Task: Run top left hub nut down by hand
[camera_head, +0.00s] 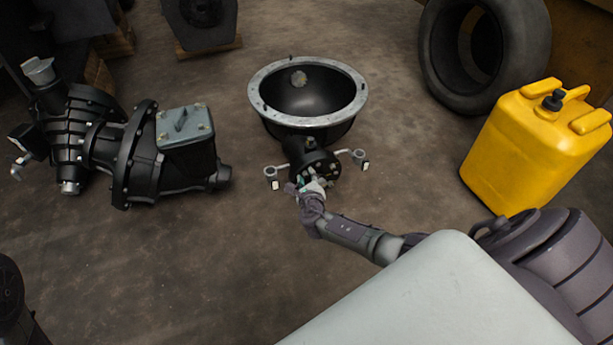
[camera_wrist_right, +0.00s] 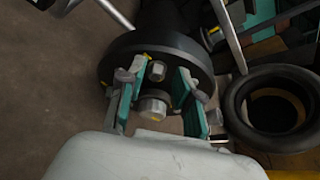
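A black round hub (camera_head: 322,167) at the near end of the axle housing faces me in the head view. It fills the middle of the right wrist view as a dark disc (camera_wrist_right: 128,50). My right gripper (camera_head: 312,184) is at the hub face and covers part of it. In the wrist view its teal-padded fingers (camera_wrist_right: 156,90) are spread, one on each side of a silver hub nut (camera_wrist_right: 152,107), with gaps showing. Another silver nut or stud (camera_wrist_right: 157,70) shows just above. I cannot tell which one is top left. My left gripper is not in view.
Behind the hub stands a black bowl-shaped housing with a grey flange (camera_head: 258,95). Small brackets (camera_head: 271,178) stick out beside the hub. A gearbox (camera_head: 140,150) is at left, a yellow canister (camera_head: 525,150) at right, and a tyre (camera_head: 440,50) behind it. Floor in front is clear.

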